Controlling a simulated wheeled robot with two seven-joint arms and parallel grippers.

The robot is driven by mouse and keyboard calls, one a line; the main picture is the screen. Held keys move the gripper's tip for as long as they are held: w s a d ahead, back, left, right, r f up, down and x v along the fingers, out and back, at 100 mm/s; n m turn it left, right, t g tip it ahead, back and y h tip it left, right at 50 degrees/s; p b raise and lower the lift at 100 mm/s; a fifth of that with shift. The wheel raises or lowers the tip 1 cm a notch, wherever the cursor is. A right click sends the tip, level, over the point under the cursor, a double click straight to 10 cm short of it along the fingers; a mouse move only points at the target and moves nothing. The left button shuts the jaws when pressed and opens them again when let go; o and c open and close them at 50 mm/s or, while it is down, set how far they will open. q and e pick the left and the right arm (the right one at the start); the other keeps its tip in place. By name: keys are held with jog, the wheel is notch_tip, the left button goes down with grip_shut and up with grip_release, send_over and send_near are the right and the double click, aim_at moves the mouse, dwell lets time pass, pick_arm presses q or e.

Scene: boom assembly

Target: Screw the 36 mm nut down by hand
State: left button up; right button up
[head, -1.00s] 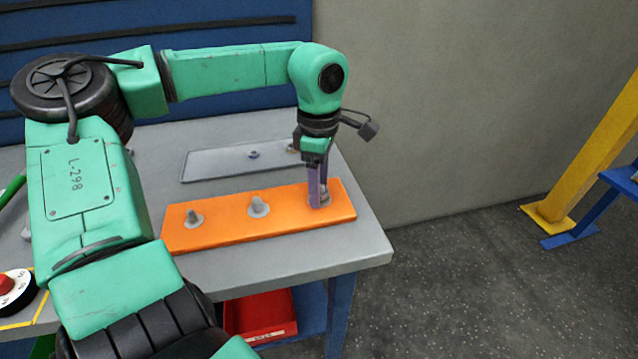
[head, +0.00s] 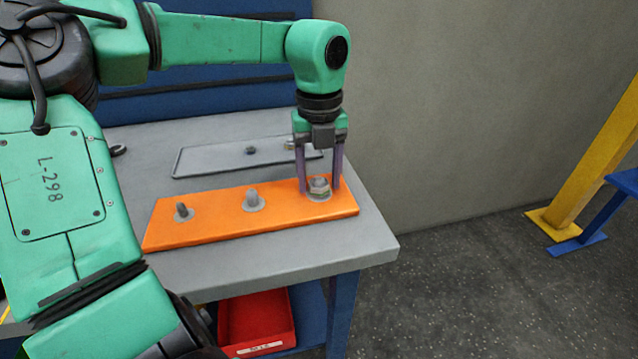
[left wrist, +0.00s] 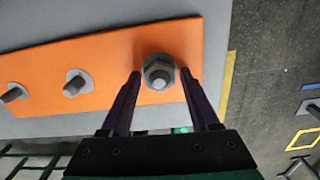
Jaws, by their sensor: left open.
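A grey hex nut (head: 319,186) sits on the rightmost stud of the orange plate (head: 222,226), above a washer. In the left wrist view the nut (left wrist: 159,72) shows with the stud end in its middle. My left gripper (head: 319,186) points down with its fingers open, one on each side of the nut. In the left wrist view the fingertips of the left gripper (left wrist: 160,72) stand beside the nut with small gaps. Two more studs with washers, the middle one (head: 253,200) and the left one (head: 184,211), show no nut that I can make out. My right gripper is not in view.
A grey tray (head: 215,160) with small parts lies behind the orange plate. The workbench (head: 330,243) ends just right of the plate. A red bin (head: 257,318) is below. A yellow post (head: 590,170) stands on the floor to the right.

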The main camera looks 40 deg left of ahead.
pick_arm(q)
jog(key=shift+n, duration=0.4)
grip_shut()
jog(key=m+p, duration=0.2)
jog(key=m, duration=0.1)
jog(key=shift+r, duration=0.35)
jog(key=shift+f+m+p, duration=0.1)
jog(key=shift+m+p, duration=0.4)
jog(key=shift+m, duration=0.5)
jog(key=shift+f+m, duration=0.15)
jog(key=shift+m, duration=0.35)
jog(key=shift+f, duration=0.1)
